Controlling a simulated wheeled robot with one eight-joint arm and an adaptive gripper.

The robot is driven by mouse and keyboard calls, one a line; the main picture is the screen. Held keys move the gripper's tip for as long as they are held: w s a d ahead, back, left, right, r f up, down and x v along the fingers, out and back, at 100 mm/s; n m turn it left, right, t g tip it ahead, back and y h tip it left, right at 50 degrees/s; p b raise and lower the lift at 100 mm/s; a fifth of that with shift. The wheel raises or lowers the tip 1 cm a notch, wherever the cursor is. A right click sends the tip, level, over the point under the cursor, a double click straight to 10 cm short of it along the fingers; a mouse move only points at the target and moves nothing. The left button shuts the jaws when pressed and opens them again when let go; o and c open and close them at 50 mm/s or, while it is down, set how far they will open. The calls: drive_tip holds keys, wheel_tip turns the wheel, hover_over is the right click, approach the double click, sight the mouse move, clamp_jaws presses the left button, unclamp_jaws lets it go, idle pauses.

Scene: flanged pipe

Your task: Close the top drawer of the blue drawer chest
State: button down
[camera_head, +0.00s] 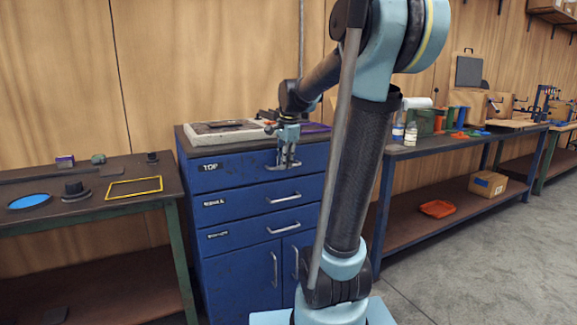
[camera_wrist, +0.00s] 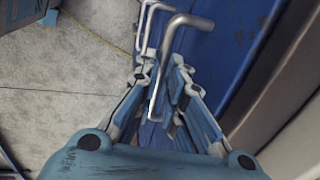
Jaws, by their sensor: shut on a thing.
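The blue drawer chest (camera_head: 236,244) stands against the wood wall in the head view. Its top drawer (camera_head: 235,172), labelled TOP, is the highest front. Whether a small gap remains behind that front cannot be told. My gripper (camera_head: 285,163) points down at the right part of the top drawer front. In the wrist view my gripper (camera_wrist: 164,82) is shut on the bent metal handle of the top drawer (camera_wrist: 187,21), a finger on each side. The fingers partly hide this handle in the head view.
The middle drawer (camera_head: 230,205) and the drawer below it (camera_head: 235,237) look shut. A grey tray (camera_head: 222,132) lies on the chest top. A dark workbench (camera_head: 90,205) stands left and a blue-framed bench (camera_head: 440,153) right. Open concrete floor (camera_head: 485,245) lies at right.

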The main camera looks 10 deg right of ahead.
drive_tip(key=shift+w+a+r, duration=0.1)
drive_tip(key=shift+w, duration=0.15)
drive_tip(key=c, duration=1.7)
unclamp_jaws()
drive_tip(key=shift+w, duration=0.1)
drive_tip(key=r, duration=0.3)
drive_tip(key=s+r, duration=0.1)
drive_tip(key=r, duration=0.3)
drive_tip(key=s+r, duration=0.1)
drive_tip(key=r, duration=0.3)
drive_tip(key=shift+s+d+r, duration=0.15)
drive_tip(key=shift+d+r, duration=0.1)
drive_tip(key=shift+d, duration=0.15)
drive_tip(key=s+d+f+n, duration=0.1)
drive_tip(key=s+f+n, duration=0.4)
drive_tip(key=s+f, duration=0.3)
drive_tip(key=s+d+f+n, duration=0.1)
drive_tip(key=s+f+n, duration=0.3)
drive_tip(key=s+f, duration=0.5)
drive_tip(key=s+d+f+n, duration=0.2)
drive_tip(key=s+f+n, duration=0.3)
drive_tip(key=s+f, duration=0.4)
wheel_tip(320, 180, down, 4)
drive_tip(key=shift+r+n+h, duration=0.25)
drive_tip(key=shift+n+h, duration=0.05)
